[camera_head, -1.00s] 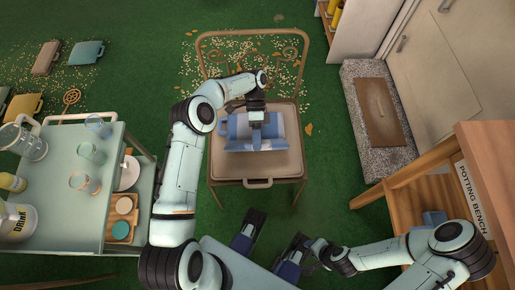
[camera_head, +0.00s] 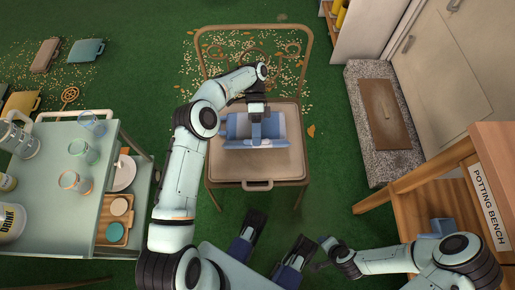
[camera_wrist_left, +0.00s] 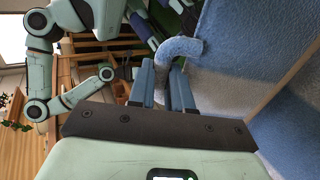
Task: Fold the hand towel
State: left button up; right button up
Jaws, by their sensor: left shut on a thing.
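The blue hand towel (camera_head: 238,129) lies on the seat of a metal chair (camera_head: 225,172), its front edge lighter and partly raised. My left gripper (camera_head: 257,115) is over the towel's middle. In the left wrist view its fingers (camera_wrist_left: 168,85) are shut on a curled edge of the towel (camera_wrist_left: 235,60). The gripper and wrist hide the middle of the towel in the head view.
A trolley (camera_head: 60,215) with glasses and a bottle stands at the left. A potting bench (camera_head: 480,160) stands at the right, by a stone step (camera_head: 352,110). Seeds and leaves litter the green floor behind the chair. Green floor shows on both sides of the chair.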

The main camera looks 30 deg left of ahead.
pick_arm(q)
jog(key=shift+o, duration=0.3)
jog(key=shift+a, duration=0.1)
jog(key=shift+o, duration=0.7)
jog(key=shift+w+a+r+t+y+b, duration=0.15)
jog(key=shift+w+a+t+y+b, duration=0.2)
jog(key=shift+w+b, duration=0.4)
jog(key=shift+w+a+r+t+y, duration=0.25)
jog(key=shift+w+a+r+t, duration=0.1)
jog(key=shift+w+a+t, duration=0.3)
jog(key=shift+o, duration=1.3)
jog(key=shift+w, duration=0.35)
